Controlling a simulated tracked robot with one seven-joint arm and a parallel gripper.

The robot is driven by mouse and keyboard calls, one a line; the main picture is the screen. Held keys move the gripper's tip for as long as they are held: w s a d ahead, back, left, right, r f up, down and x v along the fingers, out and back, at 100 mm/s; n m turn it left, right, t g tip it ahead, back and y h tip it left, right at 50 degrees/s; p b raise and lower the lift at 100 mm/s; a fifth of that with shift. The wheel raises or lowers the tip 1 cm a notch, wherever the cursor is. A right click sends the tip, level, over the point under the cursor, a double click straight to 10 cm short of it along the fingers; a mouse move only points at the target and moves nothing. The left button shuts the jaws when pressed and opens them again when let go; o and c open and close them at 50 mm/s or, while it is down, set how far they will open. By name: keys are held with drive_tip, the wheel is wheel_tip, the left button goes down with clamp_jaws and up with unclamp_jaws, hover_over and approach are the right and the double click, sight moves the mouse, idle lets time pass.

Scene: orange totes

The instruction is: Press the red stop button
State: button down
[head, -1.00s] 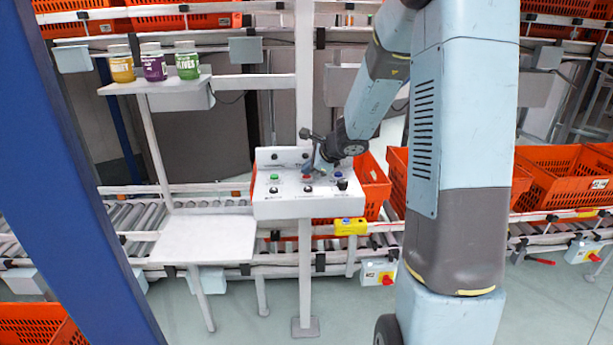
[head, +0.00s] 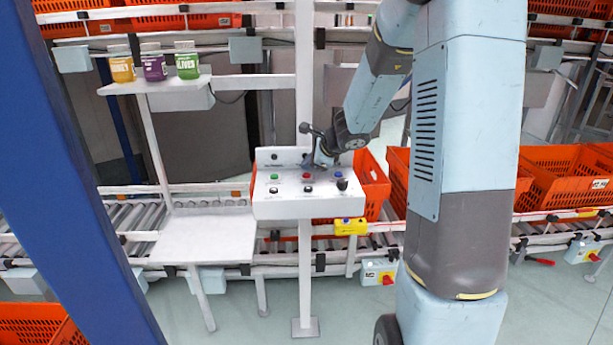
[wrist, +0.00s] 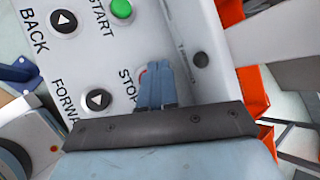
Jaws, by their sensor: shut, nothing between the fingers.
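The red stop button (head: 308,176) sits on the white control panel (head: 290,206), in the upper row between a green and a blue button. In the wrist view, only a thin red edge of the stop button (wrist: 141,74) shows beside my fingers, next to the partly covered STOP label. My gripper (wrist: 156,72) is shut and empty, with its blue-grey fingertips over the button. Whether they touch it I cannot tell. In the head view my gripper (head: 310,164) is small and dark, just behind the red button as seen there.
The green START button (wrist: 121,9) and the black BACK (wrist: 64,20) and FORWARD (wrist: 98,99) buttons are close by on the panel. A yellow box (head: 350,226) hangs below it. An orange tote (head: 371,190) stands behind. Jars (head: 154,66) stand on a shelf at left.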

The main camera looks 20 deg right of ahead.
sight(308, 176)
drive_tip(key=shift+r, duration=2.5)
drive_tip(key=shift+s+a, duration=0.1)
drive_tip(key=s+a+r+n+g, duration=0.1)
drive_tip(key=s+a+r+n, duration=0.25)
drive_tip(key=s+n, duration=0.35)
drive_tip(key=s+a+r+n+g, duration=0.15)
drive_tip(key=s+r+n, duration=0.3)
drive_tip(key=s, duration=0.55)
drive_tip(key=s+d+r+n+h, duration=0.1)
drive_tip(key=s+n, duration=0.3)
drive_tip(key=s, duration=0.5)
drive_tip(key=s+d+r+n+h, duration=0.1)
drive_tip(key=s+d+n+h, duration=0.2)
drive_tip(key=s, duration=0.7)
drive_tip(key=shift+d+r+n+h, duration=0.3)
drive_tip(key=shift+d+n, duration=0.1)
drive_tip(key=shift+n, duration=0.85)
